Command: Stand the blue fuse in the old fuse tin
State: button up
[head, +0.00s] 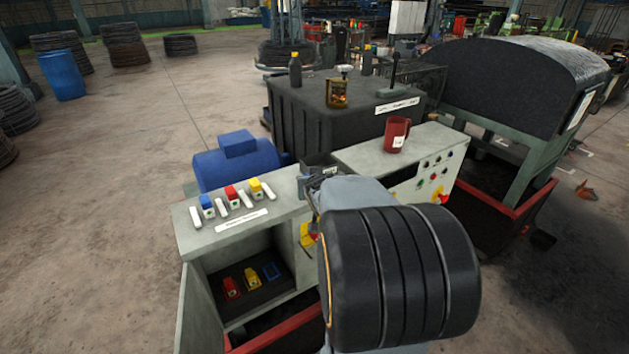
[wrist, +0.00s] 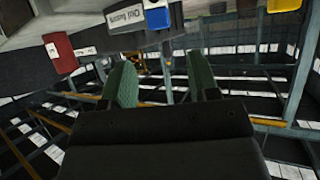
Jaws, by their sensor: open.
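My gripper (head: 316,180) is over the cabinet, just in front of the dark old fuse tin (head: 321,159), and partly hides it. In the wrist view my gripper (wrist: 162,80) has its green-padded fingers apart, with nothing between them. Beyond them the tin's "Old fuses" label (wrist: 124,18) shows upside down. A blue fuse (wrist: 158,19) with a white label shows right beside that label; I cannot tell whether it stands inside the tin. In the head view another blue fuse (head: 207,201) stands at the left of the row on the cabinet top.
A red fuse (head: 231,192) and a yellow fuse (head: 256,187) share the row with white levers. A red mug (head: 396,136) stands right of the tin. The shelf below holds red and yellow fuses and an empty blue outline (head: 271,271). A blue motor (head: 235,166) is behind.

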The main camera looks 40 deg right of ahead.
jog(key=s+a+n+g+y, duration=0.2)
jog(key=s+a, duration=0.5)
jog(key=a, duration=0.5)
jog(key=s+a+n+g+y, duration=0.3)
jog(key=s+a, duration=0.3)
jog(key=a, duration=0.6)
jog(key=shift+s+f+n+y, duration=0.15)
jog(key=shift+s+n+y, duration=0.25)
jog(key=shift+y, duration=0.1)
jog(key=shift+s+a+f+g+b, duration=0.15)
jog(key=shift+f+g+b, duration=0.15)
jog(key=shift+g+b, duration=0.15)
jog(key=shift+c, duration=1)
jog(key=shift+a, duration=0.1)
jog(key=shift+c, duration=0.2)
